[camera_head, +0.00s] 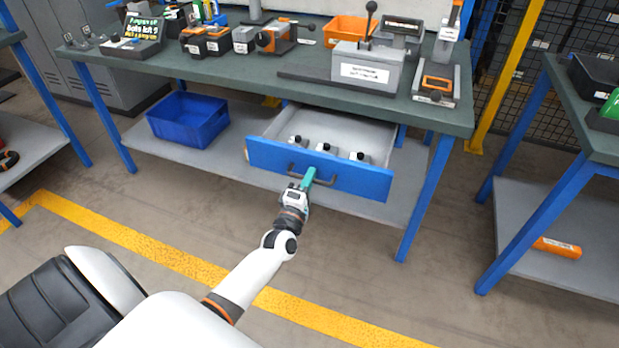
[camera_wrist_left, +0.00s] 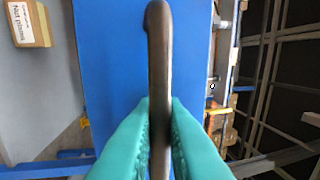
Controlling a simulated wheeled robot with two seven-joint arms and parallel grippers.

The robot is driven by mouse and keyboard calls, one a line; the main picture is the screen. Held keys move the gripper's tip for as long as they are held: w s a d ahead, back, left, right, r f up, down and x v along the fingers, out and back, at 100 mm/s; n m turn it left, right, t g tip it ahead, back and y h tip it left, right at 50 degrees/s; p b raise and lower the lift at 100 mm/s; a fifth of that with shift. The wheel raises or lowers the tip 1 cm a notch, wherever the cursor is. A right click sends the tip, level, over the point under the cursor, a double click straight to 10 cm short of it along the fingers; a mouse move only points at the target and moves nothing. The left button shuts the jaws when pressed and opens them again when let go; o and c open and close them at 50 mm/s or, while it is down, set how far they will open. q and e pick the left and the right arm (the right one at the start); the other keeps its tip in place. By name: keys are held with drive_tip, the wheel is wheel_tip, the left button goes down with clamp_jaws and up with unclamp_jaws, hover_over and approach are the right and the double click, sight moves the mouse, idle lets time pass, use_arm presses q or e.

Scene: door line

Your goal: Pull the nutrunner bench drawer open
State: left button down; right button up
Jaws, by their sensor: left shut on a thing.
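The bench drawer (camera_head: 262,155) has a blue front and a grey inside, and stands pulled out below the bench top. Several small dark-and-white items lie in it. Its dark bar handle (camera_head: 325,181) is on the front. My left gripper (camera_head: 308,178) has teal fingers and is shut on the handle. In the left wrist view the handle (camera_wrist_left: 159,60) runs between the two fingertips (camera_wrist_left: 160,115), with the blue drawer front (camera_wrist_left: 112,60) behind it. My right gripper is not in view.
The bench top (camera_head: 250,73) carries tools, a grey fixture (camera_head: 365,68) and an orange bin (camera_head: 347,30). A blue crate (camera_head: 188,119) sits on the lower shelf. Another bench (camera_head: 590,135) stands at the right. The floor in front has a yellow line (camera_head: 150,250).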

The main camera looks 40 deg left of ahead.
use_arm(q)
drive_tip(key=shift+s+d, duration=0.1)
drive_tip(key=shift+s, duration=0.3)
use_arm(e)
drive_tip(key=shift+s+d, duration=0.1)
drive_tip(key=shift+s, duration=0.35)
use_arm(q)
drive_tip(key=c, duration=1.6)
unclamp_jaws()
drive_tip(key=v, duration=1.2)
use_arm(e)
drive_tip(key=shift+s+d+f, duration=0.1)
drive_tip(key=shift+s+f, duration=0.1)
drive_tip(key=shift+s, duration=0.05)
